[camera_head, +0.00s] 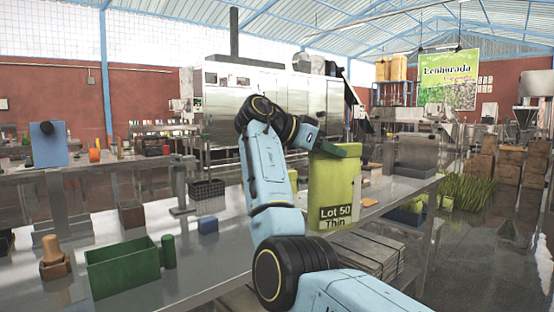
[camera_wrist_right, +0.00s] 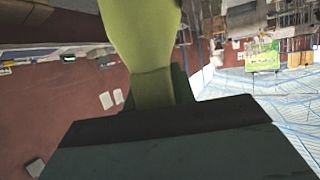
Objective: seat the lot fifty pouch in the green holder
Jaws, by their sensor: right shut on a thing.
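The yellow-green pouch (camera_head: 333,187) labelled "Lot 50 Thin" hangs upright in the head view, to the right of my right arm. My right gripper (camera_head: 338,149) is shut on its top edge and holds it up. In the right wrist view the pouch (camera_wrist_right: 143,45) runs up from the jaws (camera_wrist_right: 160,95). The green holder (camera_head: 123,268) is an open box on the table at the lower left, well apart from the pouch. What is inside the holder is mostly hidden by its front wall. My left gripper is not in view.
A green cylinder (camera_head: 168,251) stands right beside the holder.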

